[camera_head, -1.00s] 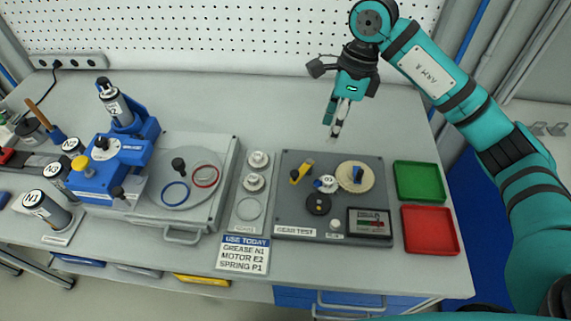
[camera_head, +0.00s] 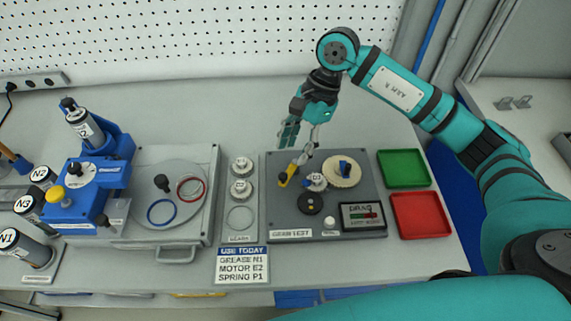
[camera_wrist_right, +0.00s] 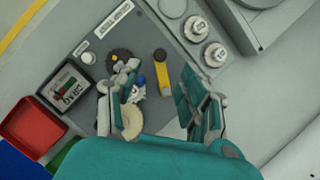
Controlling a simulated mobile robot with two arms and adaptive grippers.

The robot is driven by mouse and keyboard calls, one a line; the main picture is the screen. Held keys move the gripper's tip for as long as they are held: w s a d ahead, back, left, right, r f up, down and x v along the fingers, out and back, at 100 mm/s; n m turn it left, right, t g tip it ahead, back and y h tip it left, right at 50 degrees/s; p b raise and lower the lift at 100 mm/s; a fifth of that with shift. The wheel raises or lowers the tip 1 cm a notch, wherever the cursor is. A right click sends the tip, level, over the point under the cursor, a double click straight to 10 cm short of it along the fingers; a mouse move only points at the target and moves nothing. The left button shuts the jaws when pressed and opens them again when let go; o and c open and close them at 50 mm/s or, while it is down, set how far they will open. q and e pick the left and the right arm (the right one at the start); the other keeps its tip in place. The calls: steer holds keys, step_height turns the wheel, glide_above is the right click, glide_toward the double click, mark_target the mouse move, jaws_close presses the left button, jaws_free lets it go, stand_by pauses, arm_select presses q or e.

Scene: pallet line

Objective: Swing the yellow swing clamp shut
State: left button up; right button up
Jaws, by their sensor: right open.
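The yellow swing clamp (camera_head: 288,175) is a short yellow arm with a dark knob, on the dark grey gear test board (camera_head: 276,209). It lies beside a small white gear labelled D3 (camera_head: 316,181), not across it. In the right wrist view the yellow arm (camera_wrist_right: 162,78) shows beyond my fingers. My right gripper (camera_head: 299,145) is open and empty, above the back edge of the board, close behind the clamp. In the right wrist view my right gripper (camera_wrist_right: 158,105) has its fingers wide apart. My left gripper is out of view.
Green (camera_head: 404,168) and red (camera_head: 420,214) trays stand right. A gear strip (camera_head: 240,243) and a blue press (camera_head: 95,170) stand left.

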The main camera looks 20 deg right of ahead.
mark_target(284, 175)
steer(key=p+x, duration=0.1)
steer(key=x, duration=0.6)
jaws_close()
stand_by(0.3)
